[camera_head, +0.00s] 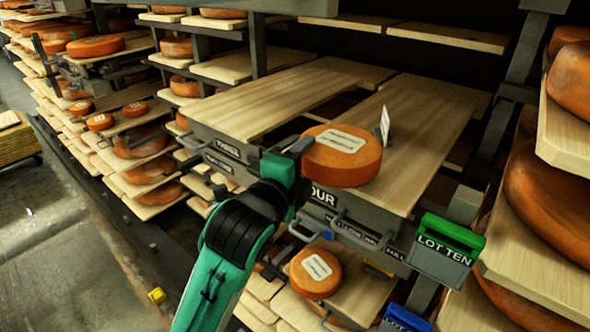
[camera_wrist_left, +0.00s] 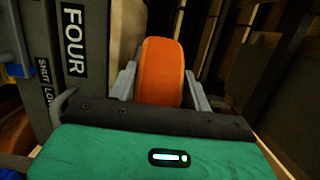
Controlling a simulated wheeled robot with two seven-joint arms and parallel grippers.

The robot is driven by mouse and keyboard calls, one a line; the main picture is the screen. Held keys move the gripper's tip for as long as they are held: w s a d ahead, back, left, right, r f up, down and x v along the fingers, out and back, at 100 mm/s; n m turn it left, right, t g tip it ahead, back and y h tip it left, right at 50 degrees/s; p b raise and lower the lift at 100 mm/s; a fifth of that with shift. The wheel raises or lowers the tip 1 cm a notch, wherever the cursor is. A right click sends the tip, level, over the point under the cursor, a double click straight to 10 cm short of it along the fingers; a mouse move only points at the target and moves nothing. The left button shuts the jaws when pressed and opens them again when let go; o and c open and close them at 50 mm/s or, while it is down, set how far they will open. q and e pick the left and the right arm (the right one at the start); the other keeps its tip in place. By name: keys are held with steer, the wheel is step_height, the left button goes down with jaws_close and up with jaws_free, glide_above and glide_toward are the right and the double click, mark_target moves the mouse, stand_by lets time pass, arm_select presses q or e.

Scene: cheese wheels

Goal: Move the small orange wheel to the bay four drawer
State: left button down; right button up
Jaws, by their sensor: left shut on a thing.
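A small orange wheel (camera_head: 341,160) with a white label on top is held by my left gripper (camera_head: 298,148). In the head view the wheel is in front of the near end of a wooden drawer board (camera_head: 410,140), whose grey front (camera_head: 350,220) reads partly "OUR". The left wrist view shows the orange wheel (camera_wrist_left: 160,72) edge-on between the two grey fingers, and the drawer front with "FOUR" (camera_wrist_left: 74,40) beside it on the left. I cannot tell whether the wheel touches the board. My right gripper is not in view.
A drawer marked "THREE" (camera_head: 228,148) is just left. Another labelled orange wheel (camera_head: 316,272) lies below. Shelves of wheels line both sides.

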arm_select(q)
steer(key=shift+w+d+r, duration=0.1)
steer(key=shift+w+d, duration=0.35)
steer(key=shift+w, duration=0.15)
steer(key=shift+w+d+f+b, duration=0.15)
steer(key=shift+w+f+b, duration=0.1)
steer(key=shift+b, duration=0.1)
steer(key=shift+f+b, duration=0.35)
steer(key=shift+f, duration=0.55)
steer(key=shift+f, duration=0.25)
